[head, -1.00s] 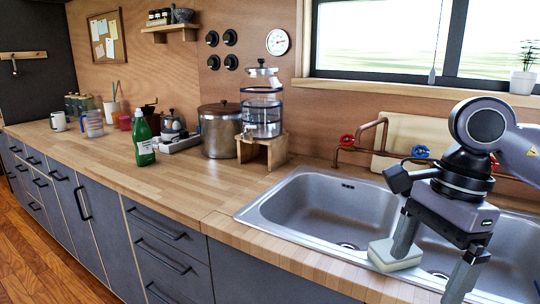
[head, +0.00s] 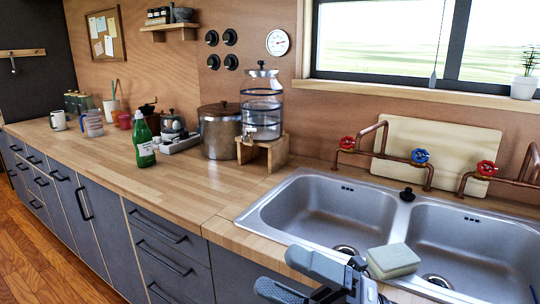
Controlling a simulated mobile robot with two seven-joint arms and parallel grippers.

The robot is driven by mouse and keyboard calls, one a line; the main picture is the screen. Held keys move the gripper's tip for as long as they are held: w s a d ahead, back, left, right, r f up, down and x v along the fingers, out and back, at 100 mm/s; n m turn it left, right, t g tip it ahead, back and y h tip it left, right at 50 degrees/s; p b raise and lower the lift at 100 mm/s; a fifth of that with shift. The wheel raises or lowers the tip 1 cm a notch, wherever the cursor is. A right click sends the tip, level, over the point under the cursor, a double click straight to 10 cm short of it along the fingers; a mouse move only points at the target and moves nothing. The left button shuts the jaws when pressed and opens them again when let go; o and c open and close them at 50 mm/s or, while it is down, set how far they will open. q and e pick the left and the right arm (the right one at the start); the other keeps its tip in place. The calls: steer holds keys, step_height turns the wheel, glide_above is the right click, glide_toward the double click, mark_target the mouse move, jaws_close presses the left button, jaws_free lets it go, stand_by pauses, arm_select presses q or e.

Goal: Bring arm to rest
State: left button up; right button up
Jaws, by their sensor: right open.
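My right gripper (head: 298,279) is at the bottom edge of the head view, low in front of the counter's front edge. Its grey fingers point left and are apart, with nothing seen between them. The rest of my right arm is mostly cut off by the picture's lower edge. My left gripper is not in view. A pale green and cream sponge (head: 393,261) lies by the front of the divider between the two sink basins, right of my right gripper and apart from its fingers.
The double sink (head: 330,212) is set in the wooden counter (head: 205,185). Red and blue valves on copper pipes (head: 382,156) and a cutting board (head: 440,140) stand behind it. A green bottle (head: 143,140), a dispenser (head: 262,105) and a pot (head: 219,132) stand left.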

steer(key=w+d+f+m+t+h, duration=0.1)
steer(key=d+f+m+t+h, duration=0.2)
steer(key=f+m+t+h, duration=0.35)
steer(key=w+d+f+m+t+h+p, duration=0.1)
steer(key=d+f+m+t+h, duration=0.25)
steer(key=m, duration=0.65)
steer(key=w+d+f+m+t+h, duration=0.25)
steer(key=f+m+t+h, duration=0.2)
steer(key=m, duration=0.35)
steer(key=s+d+f+m+g+h, duration=0.3)
steer(key=s+f, duration=0.4)
steer(key=f, duration=0.3)
steer(key=s+d+f+m+g+h+p, duration=0.1)
steer(key=s+d+f+m+g+h, duration=0.2)
steer(key=s+f+m, duration=0.4)
step_height(320, 180, down, 3)
steer(key=s+d+g, duration=0.1)
steer(key=d, duration=0.1)
steer(key=shift+d+r+g, duration=0.15)
steer(key=shift+d+g, duration=0.2)
steer(key=shift+h, duration=0.25)
